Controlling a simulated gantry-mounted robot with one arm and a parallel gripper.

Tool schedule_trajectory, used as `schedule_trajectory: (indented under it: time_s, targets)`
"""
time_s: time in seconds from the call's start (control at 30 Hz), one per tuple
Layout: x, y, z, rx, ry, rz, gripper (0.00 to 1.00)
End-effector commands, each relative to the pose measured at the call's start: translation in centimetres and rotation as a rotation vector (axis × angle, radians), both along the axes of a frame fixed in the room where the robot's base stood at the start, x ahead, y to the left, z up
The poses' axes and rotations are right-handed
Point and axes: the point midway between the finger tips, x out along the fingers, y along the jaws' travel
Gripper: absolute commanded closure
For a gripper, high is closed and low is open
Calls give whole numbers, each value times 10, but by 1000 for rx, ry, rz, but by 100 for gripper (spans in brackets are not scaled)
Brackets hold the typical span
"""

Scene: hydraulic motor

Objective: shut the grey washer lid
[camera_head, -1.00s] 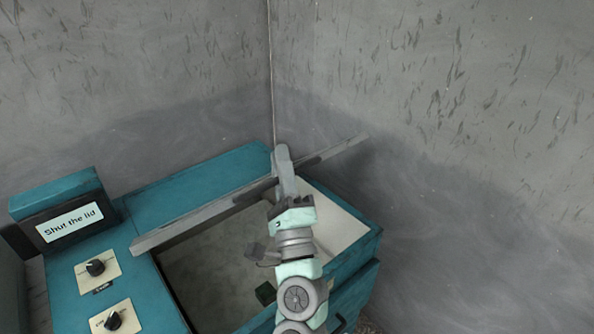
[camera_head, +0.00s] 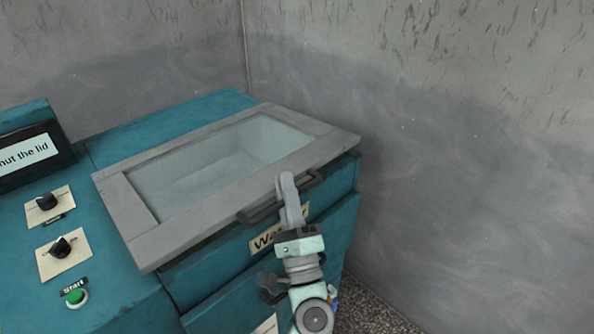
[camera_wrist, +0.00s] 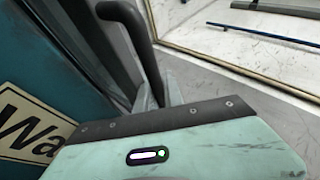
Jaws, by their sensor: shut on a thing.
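The grey washer lid (camera_head: 165,238) has a grey frame around a clear window. It lies down over the opening of the teal washer (camera_head: 220,100), nearly level. I cannot tell whether its front edge is flush with the body or slightly raised. A dark bar handle (camera_head: 256,212) sits on the lid's front edge. My gripper (camera_head: 288,182) is shut on this handle from the front. In the wrist view the handle (camera_wrist: 148,58) rises beside the grey fingers (camera_wrist: 168,88), and its grasped part is mostly hidden.
A control panel with two black knobs (camera_head: 62,247) and a green start button (camera_head: 77,297) lies to the left. A display (camera_head: 28,149) stands behind it. Grey walls (camera_head: 450,180) close off the back and right. Speckled floor (camera_head: 370,305) shows at lower right.

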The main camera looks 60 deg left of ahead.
Motion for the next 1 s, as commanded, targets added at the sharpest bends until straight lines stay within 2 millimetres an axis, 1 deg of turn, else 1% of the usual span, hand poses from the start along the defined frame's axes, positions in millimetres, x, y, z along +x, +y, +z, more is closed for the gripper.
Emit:
schedule_trajectory:
  time_s: [0.03,0.23,0.67,0.7,0.8,1.0]
  targets:
    - [4,-6,-6,12,5,-13,100]
    - [0,-1,-23,10,4,-2,100]
    - [-1,1,-28,2,1,-2,100]
    - [-1,1,-28,1,2,-3,87]
    - [-1,1,-29,-1,1,-3,79]
    - [-1,2,-30,-6,1,-3,78]
